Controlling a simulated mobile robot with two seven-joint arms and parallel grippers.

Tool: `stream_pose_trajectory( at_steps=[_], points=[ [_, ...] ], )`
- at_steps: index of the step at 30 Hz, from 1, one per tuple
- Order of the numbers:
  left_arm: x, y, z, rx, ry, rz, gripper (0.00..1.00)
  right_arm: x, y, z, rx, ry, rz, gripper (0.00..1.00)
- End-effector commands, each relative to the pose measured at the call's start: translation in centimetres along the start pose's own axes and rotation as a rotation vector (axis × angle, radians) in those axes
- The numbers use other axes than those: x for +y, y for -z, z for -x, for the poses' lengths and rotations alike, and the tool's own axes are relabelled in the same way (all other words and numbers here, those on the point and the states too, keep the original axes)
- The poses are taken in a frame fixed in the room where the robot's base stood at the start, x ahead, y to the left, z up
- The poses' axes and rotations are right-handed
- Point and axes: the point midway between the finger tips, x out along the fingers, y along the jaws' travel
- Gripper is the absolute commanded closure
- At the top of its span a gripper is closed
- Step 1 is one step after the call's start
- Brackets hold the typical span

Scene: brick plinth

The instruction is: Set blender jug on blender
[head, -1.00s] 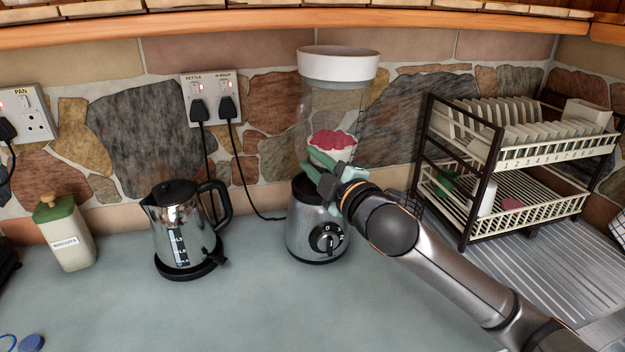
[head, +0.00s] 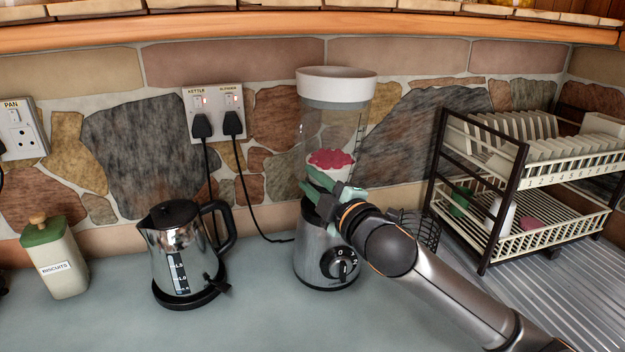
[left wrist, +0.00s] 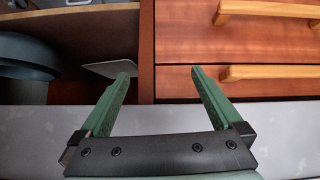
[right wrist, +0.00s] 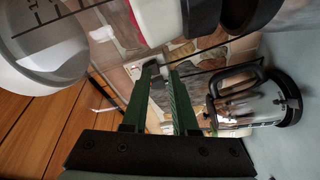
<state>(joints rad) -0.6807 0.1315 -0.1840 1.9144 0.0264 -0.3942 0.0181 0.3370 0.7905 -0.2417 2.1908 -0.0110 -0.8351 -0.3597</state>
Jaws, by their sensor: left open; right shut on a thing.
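The blender jug (head: 332,124) is clear with a wide white rim and red contents low inside. It stands upright above the silver blender (head: 318,262) with its black dial. My right gripper (head: 320,184) is shut on the jug's lower part, its green fingers covering the joint, so I cannot tell whether the jug touches the blender. In the right wrist view the fingers (right wrist: 160,70) are close together, with the jug's white end (right wrist: 45,65) at the upper left. My left gripper (left wrist: 160,72) is open and empty in front of wooden drawers, out of the head view.
A chrome kettle (head: 180,255) stands left of the blender, a biscuit tin (head: 58,265) further left. A dish rack (head: 510,185) with plates stands right. A black cord (head: 242,195) hangs behind. The counter (head: 240,325) in front is clear.

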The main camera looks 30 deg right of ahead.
Motion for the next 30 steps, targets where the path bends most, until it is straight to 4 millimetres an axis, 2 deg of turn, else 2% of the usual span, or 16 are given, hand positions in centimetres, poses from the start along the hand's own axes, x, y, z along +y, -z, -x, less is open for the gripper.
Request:
stream_pose_trajectory(
  at_steps=[3, 9, 30],
  points=[
    [-0.1, -1.2, -1.1, 0.000, 0.000, 0.000, 0.00, -0.8, -0.4, 0.1, 0.008, -0.018, 0.008, 1.00],
    [-0.1, -2.1, -1.9, 0.000, 0.000, 0.000, 0.00, -1.9, -0.8, 0.1, 0.008, -0.018, 0.008, 1.00],
    [-0.1, -2.2, -2.0, 0.001, 0.000, 0.000, 0.00, -2.0, -0.9, 0.1, 0.008, -0.018, 0.009, 1.00]
  ],
)
